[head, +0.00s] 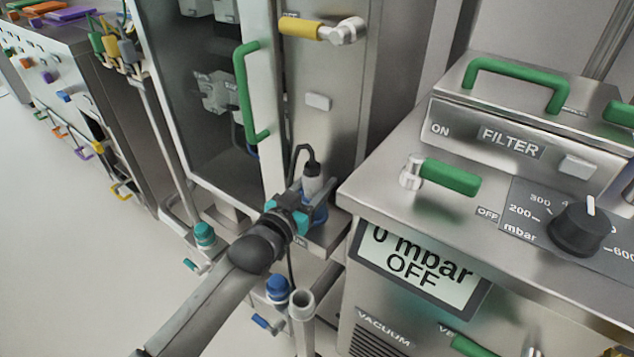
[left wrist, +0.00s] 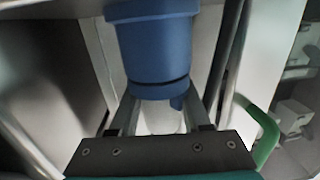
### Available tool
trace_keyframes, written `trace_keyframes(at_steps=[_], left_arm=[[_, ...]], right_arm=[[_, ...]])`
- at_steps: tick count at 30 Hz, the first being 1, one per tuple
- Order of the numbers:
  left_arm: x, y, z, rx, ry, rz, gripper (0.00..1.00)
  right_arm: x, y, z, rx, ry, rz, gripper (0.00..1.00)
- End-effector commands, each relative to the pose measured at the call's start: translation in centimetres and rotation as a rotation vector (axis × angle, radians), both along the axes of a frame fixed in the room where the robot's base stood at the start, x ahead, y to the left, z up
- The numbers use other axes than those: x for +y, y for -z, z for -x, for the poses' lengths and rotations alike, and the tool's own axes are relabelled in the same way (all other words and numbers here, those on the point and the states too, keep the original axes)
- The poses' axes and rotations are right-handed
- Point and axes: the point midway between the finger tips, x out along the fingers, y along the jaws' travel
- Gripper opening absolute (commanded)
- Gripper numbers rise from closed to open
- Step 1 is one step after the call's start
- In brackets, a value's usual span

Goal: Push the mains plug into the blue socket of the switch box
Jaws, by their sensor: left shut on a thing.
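The mains plug (head: 313,182) stands upright, with a pale grey body and a black cable looping from its top. My left gripper (head: 305,208), with teal parts, is shut on it from the front left. A blue part (head: 320,215) shows low behind the fingers. In the left wrist view, a large blue cylinder (left wrist: 155,45) adjoins a pale part (left wrist: 160,120) between the fingers. I cannot tell whether this blue belongs to the plug or the socket, nor how deep the plug sits. The gripper hides the join. My right gripper is not in view.
A steel vacuum unit (head: 400,205) stands close on the right. A cabinet with a green door handle (head: 250,90) is behind left. A yellow-handled lever (head: 300,27) is above. Pipes with a blue-capped valve (head: 277,290) are below. Open floor (head: 80,240) lies left.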

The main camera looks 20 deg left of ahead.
Motion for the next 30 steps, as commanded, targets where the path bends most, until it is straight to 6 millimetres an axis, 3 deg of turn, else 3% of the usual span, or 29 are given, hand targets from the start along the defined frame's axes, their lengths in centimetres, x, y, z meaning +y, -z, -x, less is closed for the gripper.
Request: trace_keyframes(at_steps=[8, 9, 17, 30], left_arm=[[0.46, -0.32, -0.34, -0.009, -0.009, -0.002, 0.0], [0.46, -0.31, -0.34, -0.008, -0.009, -0.003, 0.51], [0.24, -0.21, -0.28, -0.005, -0.005, -0.001, 0.8], [-0.26, -0.04, -0.12, -0.002, 0.003, 0.002, 0.82]], right_arm=[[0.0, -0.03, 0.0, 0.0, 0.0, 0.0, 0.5], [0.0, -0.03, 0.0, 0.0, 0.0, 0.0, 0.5], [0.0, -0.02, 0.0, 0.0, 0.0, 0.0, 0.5], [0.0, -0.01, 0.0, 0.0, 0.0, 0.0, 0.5]])
